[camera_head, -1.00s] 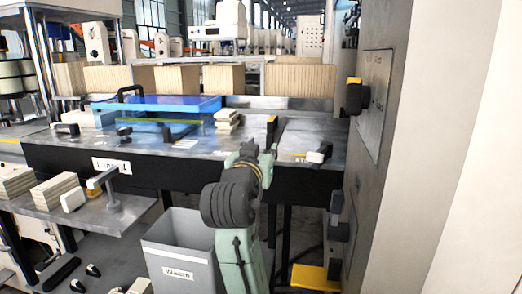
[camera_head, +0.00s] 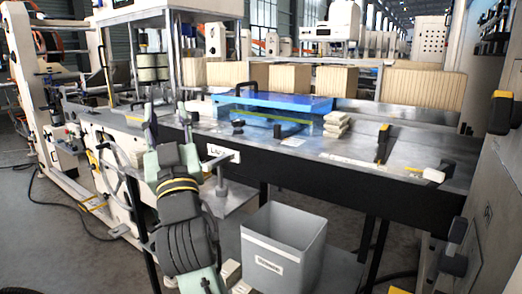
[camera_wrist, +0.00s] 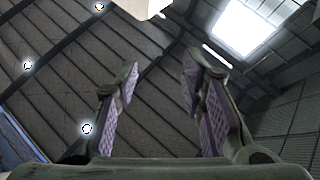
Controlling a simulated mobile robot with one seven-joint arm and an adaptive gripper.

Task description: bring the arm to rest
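My gripper (camera_wrist: 160,76) is open in the wrist view, its two purple-padded fingers apart with nothing between them. The wrist camera looks up at the hall roof and a bright skylight, so the gripper points upward. In the head view my pale green and dark grey arm stands raised at the left, in front of the steel table (camera_head: 400,165). The gripper end (camera_head: 151,122) is small and partly merges with the machine behind it, so its fingers are hard to make out there.
A grey bin (camera_head: 284,228) stands on the floor right of my arm. A grey cabinet (camera_head: 490,215) closes the right side. Open floor (camera_head: 60,240) shows at the left.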

